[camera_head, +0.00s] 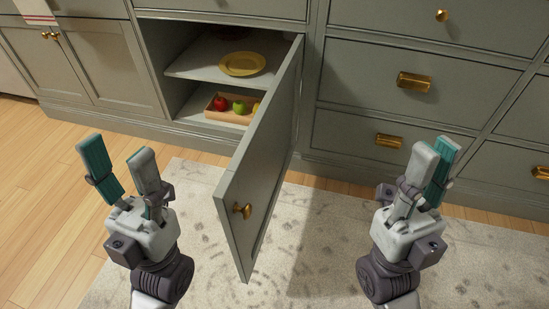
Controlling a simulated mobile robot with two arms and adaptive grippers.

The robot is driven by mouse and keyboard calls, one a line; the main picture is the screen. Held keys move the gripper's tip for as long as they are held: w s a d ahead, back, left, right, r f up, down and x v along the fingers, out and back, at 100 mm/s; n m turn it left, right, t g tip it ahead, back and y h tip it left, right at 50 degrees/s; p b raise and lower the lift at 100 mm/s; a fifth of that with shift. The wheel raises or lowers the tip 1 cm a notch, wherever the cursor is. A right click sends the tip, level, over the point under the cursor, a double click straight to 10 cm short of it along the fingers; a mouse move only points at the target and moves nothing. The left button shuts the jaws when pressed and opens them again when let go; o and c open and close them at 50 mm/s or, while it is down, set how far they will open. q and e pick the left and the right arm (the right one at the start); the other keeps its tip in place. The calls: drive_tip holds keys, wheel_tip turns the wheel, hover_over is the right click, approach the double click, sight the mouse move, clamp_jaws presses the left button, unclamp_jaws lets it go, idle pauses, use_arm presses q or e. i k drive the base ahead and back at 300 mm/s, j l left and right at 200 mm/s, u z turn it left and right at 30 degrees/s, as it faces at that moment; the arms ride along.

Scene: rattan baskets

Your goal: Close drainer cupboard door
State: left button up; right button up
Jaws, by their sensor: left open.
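The grey-green cupboard door (262,165) stands wide open, hinged at its right side and swung out toward me over the rug. The open cupboard (190,88) shows two shelf levels.
A yellow plate (242,64) lies on the upper shelf. A wooden tray (228,118) with several fruits sits below. Closed drawers (415,85) with brass handles are at right, closed doors (100,60) at left. A pale rug (320,250) covers the floor ahead.

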sight(245, 197)
drive_tip(key=l+u, duration=0.2)
drive_tip(key=l, duration=0.15)
drive_tip(key=k+l+u, duration=0.2)
drive_tip(key=l, duration=0.15)
drive_tip(key=l+u, duration=0.15)
drive_tip(key=l, duration=0.25)
drive_tip(key=k+l+u, duration=0.2)
drive_tip(key=i+l, duration=0.05)
drive_tip(key=l, duration=0.05)
